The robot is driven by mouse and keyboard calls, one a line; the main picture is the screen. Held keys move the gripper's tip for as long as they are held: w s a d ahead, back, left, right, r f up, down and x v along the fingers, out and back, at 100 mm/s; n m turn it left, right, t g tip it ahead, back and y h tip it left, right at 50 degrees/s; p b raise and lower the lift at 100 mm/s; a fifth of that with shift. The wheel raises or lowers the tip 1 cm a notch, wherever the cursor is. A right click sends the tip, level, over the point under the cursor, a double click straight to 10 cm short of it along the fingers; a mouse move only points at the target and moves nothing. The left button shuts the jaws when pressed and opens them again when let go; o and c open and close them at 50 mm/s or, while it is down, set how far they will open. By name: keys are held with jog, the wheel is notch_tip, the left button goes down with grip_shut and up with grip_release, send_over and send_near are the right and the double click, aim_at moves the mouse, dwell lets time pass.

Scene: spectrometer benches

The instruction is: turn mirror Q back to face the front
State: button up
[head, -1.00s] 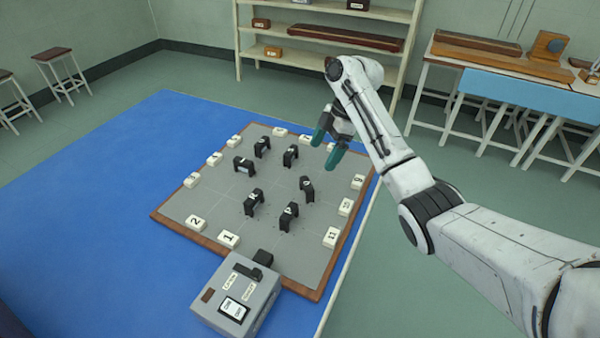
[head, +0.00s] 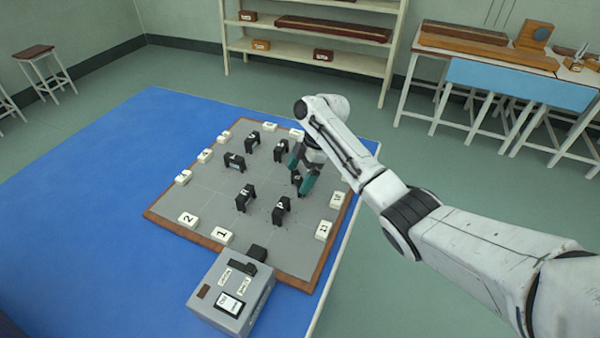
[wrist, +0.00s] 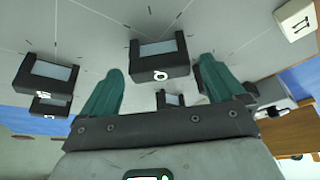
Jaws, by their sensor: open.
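Mirror Q (wrist: 160,76) is a small black frame around a pale glass, with a round white letter on its near face. In the wrist view it stands upright on the grey board, between and beyond my open teal fingers (wrist: 160,68). I see no clear contact. In the head view my gripper (head: 300,176) is low over the right side of the board. Mirror Q (head: 296,179) is mostly hidden there behind the fingers. Other black mirrors stand nearby, such as mirror P (head: 282,209) and mirror R (head: 245,198).
The grey board (head: 205,205) has a wooden rim and numbered white blocks, such as block 1 (head: 222,232), along its edges. A grey box (head: 232,290) stands at its front.

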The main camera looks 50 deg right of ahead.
jog(key=c, duration=1)
jog(key=shift+c, duration=0.2)
jog(key=shift+r+m+p, duration=0.15)
jog(key=shift+m+p, duration=0.15)
jog(key=shift+p, duration=0.05)
jog(key=m+t+p, duration=0.1)
jog(key=m+p, duration=0.2)
jog(key=shift+s+a+h, duration=0.1)
jog(key=shift+a+h, duration=0.05)
jog(key=shift+h, duration=0.25)
jog(key=shift+m+t+h+p, duration=0.4)
jog(key=shift+m+p, duration=0.35)
jog(key=shift+m, duration=0.6)
jog(key=shift+m+t+h+p, duration=0.3)
jog(key=shift+m+h+p, duration=0.3)
jog(key=shift+m, duration=0.75)
jog(key=o, duration=1)
jog(key=shift+s, duration=0.1)
